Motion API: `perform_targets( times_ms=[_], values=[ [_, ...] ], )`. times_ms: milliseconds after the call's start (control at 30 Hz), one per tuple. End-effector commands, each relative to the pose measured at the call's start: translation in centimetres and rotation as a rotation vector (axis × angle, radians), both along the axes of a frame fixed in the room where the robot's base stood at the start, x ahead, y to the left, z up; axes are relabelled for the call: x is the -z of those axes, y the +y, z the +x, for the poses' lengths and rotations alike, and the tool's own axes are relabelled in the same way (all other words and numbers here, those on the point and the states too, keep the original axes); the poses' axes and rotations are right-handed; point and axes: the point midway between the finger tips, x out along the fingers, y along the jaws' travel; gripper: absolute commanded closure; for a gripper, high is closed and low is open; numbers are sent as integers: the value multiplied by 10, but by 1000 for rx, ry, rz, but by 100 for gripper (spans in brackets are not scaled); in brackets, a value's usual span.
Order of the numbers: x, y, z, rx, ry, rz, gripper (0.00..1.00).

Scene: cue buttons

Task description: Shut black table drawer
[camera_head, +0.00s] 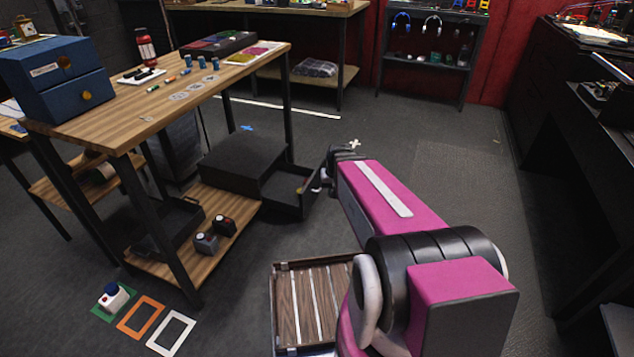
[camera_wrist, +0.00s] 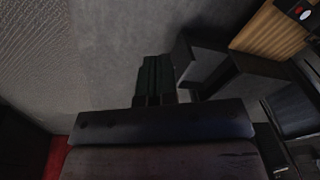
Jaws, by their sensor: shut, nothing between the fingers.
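The black drawer unit (camera_head: 238,161) sits on the lower shelf of the wooden table. Its drawer (camera_head: 290,190) is pulled out to the right, past the table leg. My gripper (camera_head: 327,178) is at the outer right side of the drawer, close to its front. Whether it touches the drawer is hard to tell. In the wrist view my gripper's dark fingers (camera_wrist: 155,78) are together and empty, with the black drawer (camera_wrist: 203,66) just to their right. The drawer's far inside is partly hidden.
The wooden table (camera_head: 190,92) has a blue two-drawer box (camera_head: 55,78) on top. A black tray (camera_head: 168,226) and small button boxes (camera_head: 215,235) are on its lower shelf. A slatted crate (camera_head: 312,305) is beside my arm. Grey floor behind my gripper is clear.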

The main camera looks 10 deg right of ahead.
Motion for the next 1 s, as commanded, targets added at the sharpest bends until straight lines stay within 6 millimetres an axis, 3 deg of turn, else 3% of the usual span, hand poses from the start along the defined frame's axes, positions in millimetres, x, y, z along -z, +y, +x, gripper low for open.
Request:
perform_targets(
  times_ms=[33, 100, 300, 400, 500, 600, 1000],
  values=[
    [23, -3, 50, 24, -35, 33, 100],
    [49, -7, 102, 63, -97, 83, 100],
    [118, -31, 236, 199, -274, 202, 100],
    [147, -46, 285, 266, -346, 240, 100],
    [166, -59, 318, 317, -398, 264, 100],
    [178, -67, 335, 349, -428, 276, 100],
    [200, -64, 354, 361, -441, 281, 100]
  ],
)
